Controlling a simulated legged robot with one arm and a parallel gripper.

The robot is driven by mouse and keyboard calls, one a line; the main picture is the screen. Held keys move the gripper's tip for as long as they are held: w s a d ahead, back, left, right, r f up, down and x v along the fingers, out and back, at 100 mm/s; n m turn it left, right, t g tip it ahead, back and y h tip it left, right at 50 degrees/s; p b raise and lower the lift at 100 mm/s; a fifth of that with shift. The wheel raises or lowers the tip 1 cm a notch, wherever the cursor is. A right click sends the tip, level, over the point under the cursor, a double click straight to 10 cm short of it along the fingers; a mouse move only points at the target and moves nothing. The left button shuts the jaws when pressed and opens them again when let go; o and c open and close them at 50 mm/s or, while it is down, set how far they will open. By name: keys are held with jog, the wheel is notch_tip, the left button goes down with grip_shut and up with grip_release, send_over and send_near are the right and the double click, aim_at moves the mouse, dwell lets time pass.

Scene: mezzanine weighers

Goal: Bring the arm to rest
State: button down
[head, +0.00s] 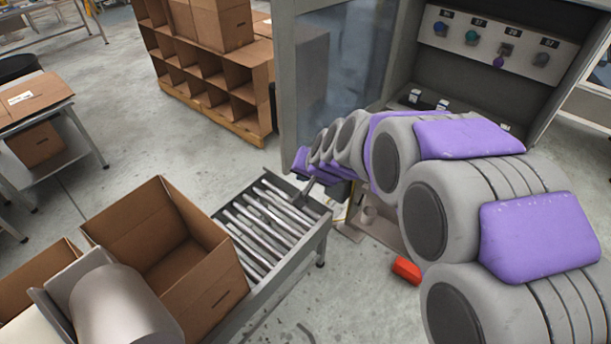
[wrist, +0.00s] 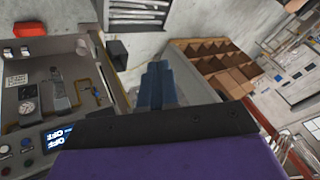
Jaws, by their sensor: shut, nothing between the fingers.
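My arm (head: 500,220), grey with purple pads, reaches from the lower right of the head view toward the grey cabinet and the roller conveyor. My gripper (wrist: 155,85) shows in the wrist view as two dark blue fingers pressed together, with nothing between them. In the head view the gripper end (head: 309,188) is small and partly hidden by the arm, near the conveyor's far right end. I cannot tell its exact height there.
A roller conveyor (head: 262,226) and open cardboard box (head: 207,290) stand in front. The cabinet (head: 297,100) has coloured knobs. A control panel (wrist: 30,148) shows at left in the wrist view. A pigeonhole shelf (head: 243,118) stands behind. A red object (head: 407,269) lies low beside my arm.

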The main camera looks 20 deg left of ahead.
jog(key=s+d+f+g+h+b, duration=0.1)
jog(key=s+d+b, duration=0.3)
jog(key=d, duration=0.5)
jog(key=s+d+f+g+h+b, duration=0.1)
jog(key=s+d+f, duration=0.1)
jog(key=s+d, duration=0.5)
jog(key=s+d+f+g+h+b, duration=0.2)
jog(key=s+d+f+b, duration=0.1)
jog(key=s+d, duration=0.6)
jog(key=s+d+f+m+g+h+b, duration=0.1)
jog(key=s+d+f+g+b, duration=0.1)
jog(key=s+d, duration=0.8)
jog(key=shift+s+d+f+h+b, duration=0.15)
jog(key=shift+s+f+h+b, duration=0.35)
jog(key=shift+s, duration=0.6)
